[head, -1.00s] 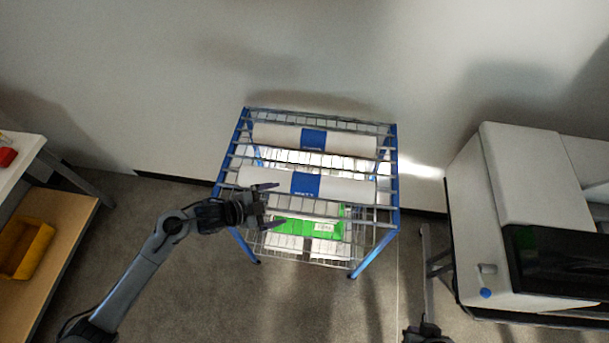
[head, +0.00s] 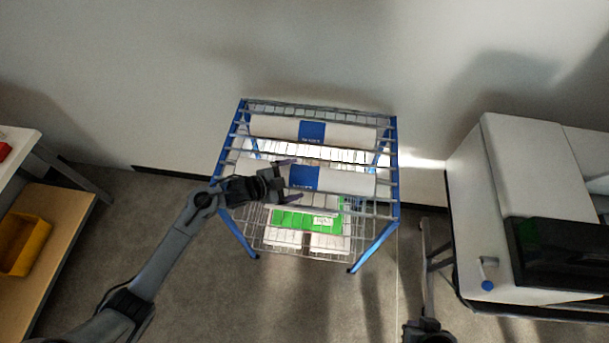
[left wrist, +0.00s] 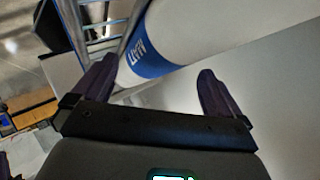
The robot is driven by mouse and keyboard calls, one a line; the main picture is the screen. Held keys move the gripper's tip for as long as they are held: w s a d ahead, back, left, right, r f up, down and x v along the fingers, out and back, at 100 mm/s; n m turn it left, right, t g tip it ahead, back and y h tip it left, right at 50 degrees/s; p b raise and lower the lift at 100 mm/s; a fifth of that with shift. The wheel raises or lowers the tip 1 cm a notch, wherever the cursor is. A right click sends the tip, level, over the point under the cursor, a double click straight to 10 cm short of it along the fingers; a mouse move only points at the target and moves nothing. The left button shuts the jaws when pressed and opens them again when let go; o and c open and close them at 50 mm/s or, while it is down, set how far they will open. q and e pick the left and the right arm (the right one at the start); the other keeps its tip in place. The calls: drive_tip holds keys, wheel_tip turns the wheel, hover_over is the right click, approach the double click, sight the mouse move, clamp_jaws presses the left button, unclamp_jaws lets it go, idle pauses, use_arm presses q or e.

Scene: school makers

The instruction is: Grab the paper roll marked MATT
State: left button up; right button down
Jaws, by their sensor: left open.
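The paper roll marked MATT (head: 347,185) is white with a blue band and lies across the front of the wire rack's upper level. In the left wrist view its band (left wrist: 146,50) reads MATT. My left gripper (head: 290,180) is open, with its fingers at the roll's left part by the band. In the left wrist view the roll lies just beyond the open fingertips (left wrist: 158,80), and nothing is held. A second white roll with a blue band (head: 350,138) lies behind it; its label is too small to read. My right gripper (head: 428,331) shows only partly at the bottom edge.
The blue-framed wire rack (head: 375,247) stands near the wall, its bars running beside the rolls. A green box (head: 300,219) and white packs lie on its lower level. A large printer (head: 490,210) stands right; a shelf with a yellow bin (head: 24,243) stands left.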

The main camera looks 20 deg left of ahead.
sight(300, 176)
use_arm(q)
drive_tip(key=shift+x, duration=1.65)
drive_tip(key=shift+c, duration=0.5)
drive_tip(key=c, duration=1.4)
drive_tip(key=shift+r, duration=0.15)
drive_tip(key=shift+c, duration=1)
drive_tip(key=shift+r, duration=0.1)
